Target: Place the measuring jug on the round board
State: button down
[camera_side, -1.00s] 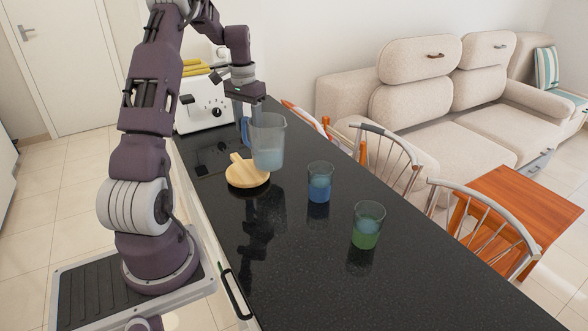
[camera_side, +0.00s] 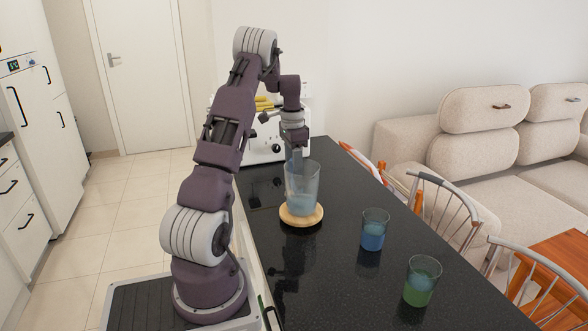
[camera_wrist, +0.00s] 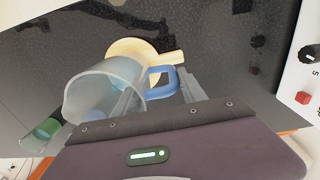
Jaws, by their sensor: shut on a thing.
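The measuring jug (camera_side: 302,180) is clear, with pale bluish liquid and a blue handle. It is upright over the round wooden board (camera_side: 301,222) in the side view. I cannot tell whether its base touches the board. My gripper (camera_side: 297,153) is shut on the jug's handle from above. In the wrist view the jug (camera_wrist: 97,92) hides part of the board (camera_wrist: 125,47), whose short handle sticks out to the right. The blue jug handle (camera_wrist: 160,74) sits by my gripper (camera_wrist: 160,92).
A glass with blue liquid (camera_side: 373,232) and one with green liquid (camera_side: 420,284) stand right of the board on the black counter (camera_side: 330,285). A white toaster (camera_side: 262,146) stands behind. Chairs (camera_side: 446,208) line the counter's far side. The counter's front is clear.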

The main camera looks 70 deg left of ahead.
jog(key=shift+f, duration=0.15)
jog(key=c, duration=0.6)
grip_release()
jog(key=shift+c, duration=0.2)
jog(key=r, duration=1.2)
jog(key=shift+s+a, duration=0.1)
jog(key=shift+a, duration=0.1)
jog(key=w+d+r+t+y, duration=0.1)
jog(key=d+r, duration=0.4)
jog(key=d, duration=0.7)
jog(key=w+d+r+t, duration=0.15)
jog(key=d+r, duration=0.25)
jog(key=d, duration=0.8)
jog(key=s+d+f+t, duration=0.1)
jog(key=s+d+f, duration=0.1)
jog(key=s+d, duration=0.5)
jog(key=s+d+f+t, duration=0.2)
jog(key=s+d+f, duration=0.1)
jog(key=s+d, duration=0.5)
jog(key=d, duration=0.3)
jog(key=shift+d+h, duration=0.15)
jog(key=shift+h, duration=0.15)
